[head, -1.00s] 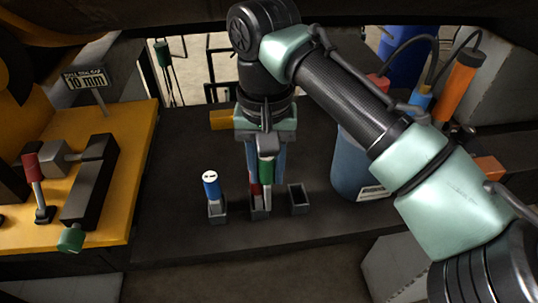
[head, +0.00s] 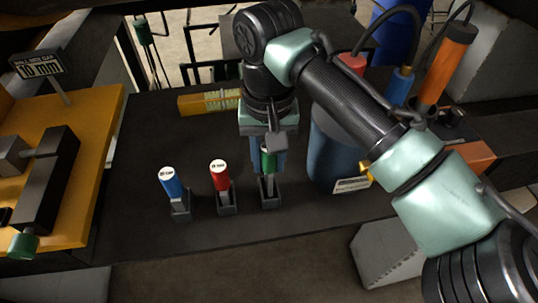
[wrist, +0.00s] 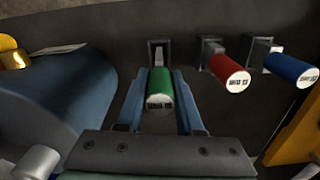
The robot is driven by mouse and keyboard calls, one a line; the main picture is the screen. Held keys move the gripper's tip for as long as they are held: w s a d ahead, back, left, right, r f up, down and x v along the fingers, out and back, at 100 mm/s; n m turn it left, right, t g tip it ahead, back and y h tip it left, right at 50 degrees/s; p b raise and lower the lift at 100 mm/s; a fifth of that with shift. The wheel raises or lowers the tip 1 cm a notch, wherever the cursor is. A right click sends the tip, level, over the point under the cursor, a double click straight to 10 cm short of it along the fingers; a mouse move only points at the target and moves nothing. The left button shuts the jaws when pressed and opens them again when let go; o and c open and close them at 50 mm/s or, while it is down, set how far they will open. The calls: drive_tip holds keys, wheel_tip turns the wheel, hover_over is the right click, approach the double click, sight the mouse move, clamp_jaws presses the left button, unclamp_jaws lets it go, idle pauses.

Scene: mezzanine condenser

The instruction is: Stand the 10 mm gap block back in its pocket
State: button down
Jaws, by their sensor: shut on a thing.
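My gripper (head: 268,162) is shut on the green-handled gap block (head: 268,158) and points down over the right-hand pocket (head: 271,199). In the wrist view the green block (wrist: 160,88) sits between the two blue fingers, its label too small to read surely. Its grey metal lower end is at the mouth of the dark pocket (wrist: 158,42) and looks partly inside; I cannot tell whether it is seated. The block looks close to upright. The sign (head: 39,66) on the left reads 10 mm.
A red-handled block (head: 220,175) and a blue-handled block (head: 172,183) stand in the pockets to the left. A blue container (head: 335,155) stands close to the right. The yellow bench (head: 95,150) with a dark fixture is at far left.

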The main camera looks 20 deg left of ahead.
drive_tip(key=shift+f+b, duration=0.3)
drive_tip(key=shift+f, duration=0.35)
drive_tip(key=shift+s+d+f, duration=0.1)
drive_tip(key=shift+s+f, duration=0.05)
drive_tip(key=shift+f+b, duration=0.45)
drive_tip(key=shift+f, duration=0.15)
drive_tip(key=shift+c, duration=2.4)
unclamp_jaws()
wheel_tip(320, 180, up, 12)
drive_tip(key=shift+r+b, duration=0.25)
drive_tip(key=shift+b, duration=1)
drive_tip(key=shift+r, duration=0.25)
